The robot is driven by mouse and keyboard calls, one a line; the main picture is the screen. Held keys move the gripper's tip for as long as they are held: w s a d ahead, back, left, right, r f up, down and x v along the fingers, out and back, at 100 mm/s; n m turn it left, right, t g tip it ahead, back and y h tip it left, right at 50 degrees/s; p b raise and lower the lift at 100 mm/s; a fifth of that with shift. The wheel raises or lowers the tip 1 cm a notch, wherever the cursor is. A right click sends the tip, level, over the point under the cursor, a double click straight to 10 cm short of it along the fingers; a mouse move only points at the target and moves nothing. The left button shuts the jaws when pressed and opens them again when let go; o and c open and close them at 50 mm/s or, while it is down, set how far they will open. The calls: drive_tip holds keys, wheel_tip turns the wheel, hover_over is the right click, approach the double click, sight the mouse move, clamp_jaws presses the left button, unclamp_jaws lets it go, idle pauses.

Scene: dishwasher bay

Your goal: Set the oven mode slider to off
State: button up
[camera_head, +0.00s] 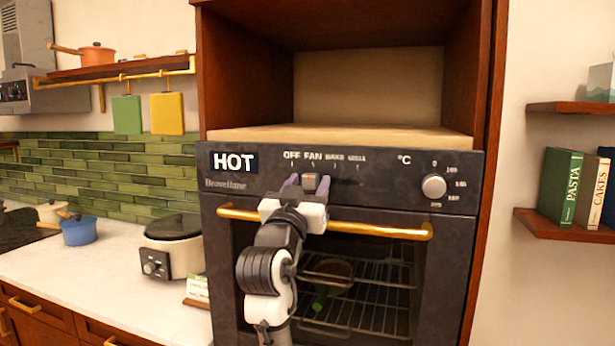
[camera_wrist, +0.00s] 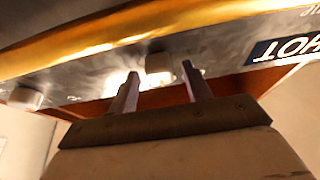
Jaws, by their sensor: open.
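The oven (camera_head: 330,220) has a dark control panel with a row of mode labels: OFF, FAN, BAKE and a last, blurry one. The mode slider, a small light grey knob (camera_head: 310,181), sits below FAN, right of OFF. In the wrist view the slider knob (camera_wrist: 158,64) shows between my fingertips. My gripper (camera_head: 307,184) is open at the panel, one finger on each side of the knob. In the wrist view my gripper (camera_wrist: 160,76) has visible gaps to the knob. I cannot tell whether the fingertips touch the panel.
A brass handle bar (camera_head: 375,229) runs across the oven door just below the slider, close to my wrist. A round temperature knob (camera_head: 434,186) is at the panel's right. A HOT sign (camera_head: 234,162) is at its left. A slow cooker (camera_head: 172,247) stands on the left counter.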

sight(290, 172)
drive_tip(key=shift+w, duration=0.2)
clamp_jaws()
drive_tip(key=a, duration=0.1)
drive_tip(key=w+a, duration=0.1)
drive_tip(key=a, duration=0.2)
drive_tip(key=shift+w+a+b, duration=0.25)
drive_tip(key=shift+a+b, duration=0.1)
drive_tip(key=shift+b, duration=0.05)
drive_tip(key=shift+d, duration=0.1)
unclamp_jaws()
drive_tip(key=shift+a, duration=0.2)
drive_tip(key=shift+d, duration=0.1)
